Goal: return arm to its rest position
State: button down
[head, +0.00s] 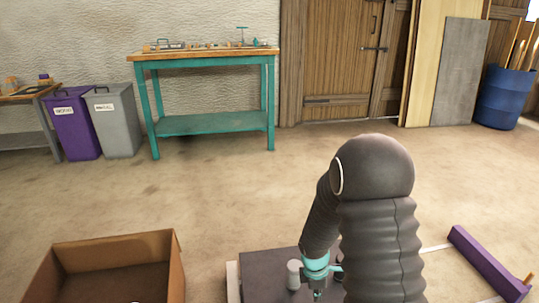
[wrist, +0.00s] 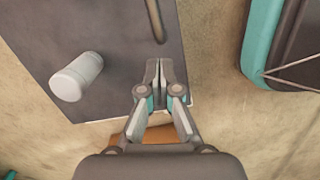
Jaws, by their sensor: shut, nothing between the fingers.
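My gripper (wrist: 157,66) is shut and empty in the wrist view, its two fingers together over the edge of a dark flat panel (wrist: 100,35). In the head view my gripper (head: 317,293) hangs low in front of me, partly hidden by my own arm. The same panel (head: 262,268) lies beneath it there. A white cylinder (wrist: 77,77) is on the panel, left of the fingers and apart from them. It also shows in the head view (head: 293,276). A thin brownish rod (wrist: 164,22) lies just beyond the fingertips.
An open cardboard box (head: 175,265) stands at lower left. A purple bar (head: 484,262) lies on the floor at right. A teal workbench (head: 213,124), a purple bin (head: 74,125), a grey bin (head: 116,122) and a blue barrel (head: 504,97) stand at the back. The floor between is clear.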

jog(key=s+r+m+t, duration=0.2)
jog(key=s+r+m, duration=0.3)
jog(key=r, duration=0.6)
jog(key=s+r+m+t+y, duration=0.1)
jog(key=s+r+m, duration=0.5)
jog(key=s+r, duration=0.3)
jog(key=s+r+m+t, duration=0.2)
jog(key=s+r+m, duration=0.4)
jog(key=r, duration=0.7)
jog(key=shift+s+t+y, duration=0.3)
jog(key=shift+s, duration=0.3)
